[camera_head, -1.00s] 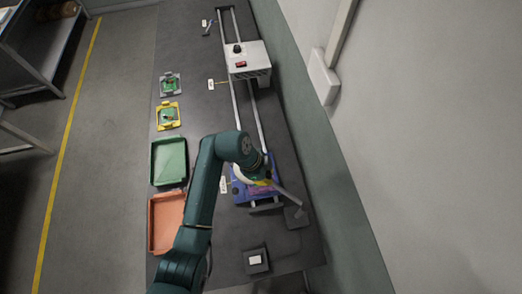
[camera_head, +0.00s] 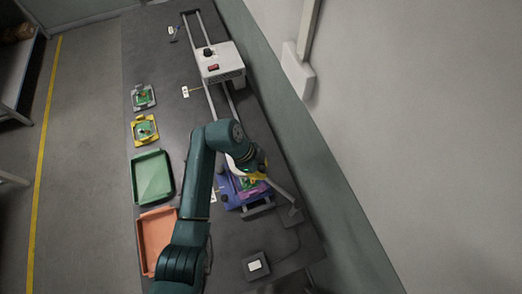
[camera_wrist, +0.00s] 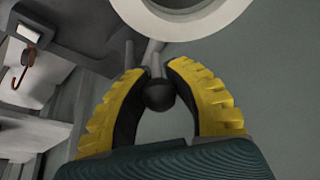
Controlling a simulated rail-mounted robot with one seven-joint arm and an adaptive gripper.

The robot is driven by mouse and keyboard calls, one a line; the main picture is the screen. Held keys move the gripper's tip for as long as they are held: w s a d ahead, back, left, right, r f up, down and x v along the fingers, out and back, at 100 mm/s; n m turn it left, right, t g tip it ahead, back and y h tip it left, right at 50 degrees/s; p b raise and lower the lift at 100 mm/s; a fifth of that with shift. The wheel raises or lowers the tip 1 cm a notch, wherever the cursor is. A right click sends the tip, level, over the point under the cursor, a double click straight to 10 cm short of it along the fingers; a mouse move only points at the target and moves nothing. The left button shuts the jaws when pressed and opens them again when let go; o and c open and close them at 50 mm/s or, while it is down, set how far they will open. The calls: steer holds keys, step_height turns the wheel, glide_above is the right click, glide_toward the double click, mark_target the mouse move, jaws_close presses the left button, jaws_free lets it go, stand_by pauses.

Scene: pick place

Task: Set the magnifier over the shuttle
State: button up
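The magnifier is a white ring (camera_head: 232,164) on a jointed arm, partly hidden by my arm in the head view. Its ring also shows at the top of the wrist view (camera_wrist: 192,18). The shuttle (camera_head: 232,199) is a blue-purple carriage on the rails with a green board on it, just below the ring in the picture and partly covered by my gripper. My gripper (camera_wrist: 158,70) has yellow fingers closed in around a dark round knob (camera_wrist: 160,96) beside the ring. The pads appear to touch the knob on both sides.
A white box (camera_head: 220,64) spans the rails farther back. A green tray (camera_head: 152,180) and an orange tray (camera_head: 157,240) lie along the left edge, with grey (camera_head: 143,97) and yellow (camera_head: 145,130) board holders behind. A small switch box (camera_head: 256,266) sits at the front.

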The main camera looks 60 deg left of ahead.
steer(key=o, duration=0.5)
steer(key=shift+w+a+r, duration=0.15)
steer(key=shift+r, duration=0.05)
steer(key=shift+o, duration=1)
steer(key=shift+f, duration=0.15)
steer(key=v, duration=1.2)
